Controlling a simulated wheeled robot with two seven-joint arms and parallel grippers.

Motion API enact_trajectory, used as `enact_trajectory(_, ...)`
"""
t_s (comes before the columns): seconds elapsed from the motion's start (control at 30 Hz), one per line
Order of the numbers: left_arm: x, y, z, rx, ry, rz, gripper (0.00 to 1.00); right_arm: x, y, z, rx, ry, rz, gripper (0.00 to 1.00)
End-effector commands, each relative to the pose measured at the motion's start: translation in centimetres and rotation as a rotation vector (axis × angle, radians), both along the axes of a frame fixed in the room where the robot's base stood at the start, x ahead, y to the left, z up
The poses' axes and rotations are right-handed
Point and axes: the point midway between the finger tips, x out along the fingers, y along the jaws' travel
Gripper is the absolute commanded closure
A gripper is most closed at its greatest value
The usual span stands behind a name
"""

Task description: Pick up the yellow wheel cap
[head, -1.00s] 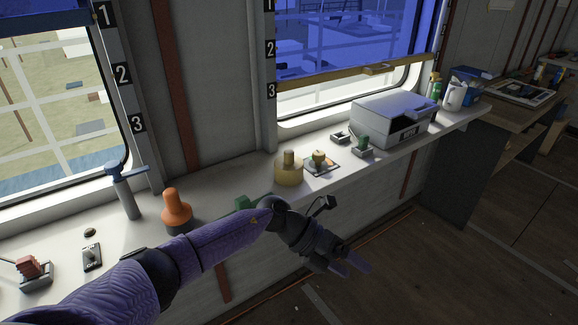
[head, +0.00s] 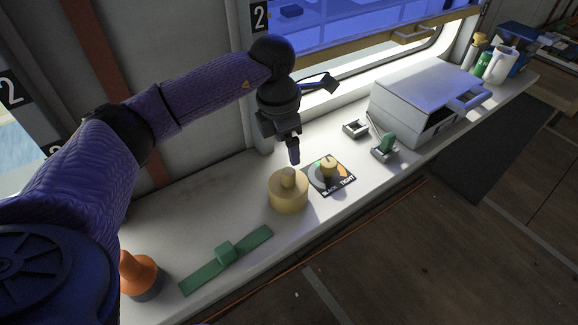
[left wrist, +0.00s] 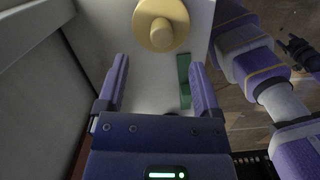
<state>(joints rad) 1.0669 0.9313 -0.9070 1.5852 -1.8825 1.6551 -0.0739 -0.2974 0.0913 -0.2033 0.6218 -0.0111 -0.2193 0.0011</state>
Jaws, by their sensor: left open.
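The yellow wheel cap (head: 288,193) is a round, pale yellow drum with a narrower knob on top. It stands upright on the white ledge in the head view, and shows at the top of the left wrist view (left wrist: 160,24). My left gripper (head: 295,157) points down just above and behind the cap's knob. In the left wrist view its two fingers (left wrist: 160,75) are apart, with nothing between them, and the cap lies beyond the tips. Part of my right arm shows at the right of that view; its dark end (left wrist: 299,47) is too small to read.
A green bar handle (head: 226,254) lies left of the cap, with an orange knob (head: 138,272) farther left. A dial plate marked "BLACK TIGHT" (head: 335,185) sits close right of the cap. A grey box (head: 425,100) stands farther right. The wall and window are behind.

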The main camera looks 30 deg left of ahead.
Motion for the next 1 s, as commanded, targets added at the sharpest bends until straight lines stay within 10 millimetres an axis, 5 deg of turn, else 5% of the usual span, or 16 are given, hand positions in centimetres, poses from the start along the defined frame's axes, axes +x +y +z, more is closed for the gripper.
enact_trajectory(0.4,0.5,0.0,-7.8,-0.002,0.004,0.001,0.16,-0.9,-0.5,-1.6,-0.008,0.020,0.000,0.41)
enact_trajectory(0.67,0.6,-0.1,-8.2,-0.002,0.001,0.000,0.16,-0.7,-0.4,-1.6,-0.006,0.013,0.002,0.41)
enact_trajectory(1.0,0.6,-0.1,-8.1,-0.002,0.001,0.000,0.86,-0.6,-0.4,-1.6,-0.006,0.011,0.002,0.41)
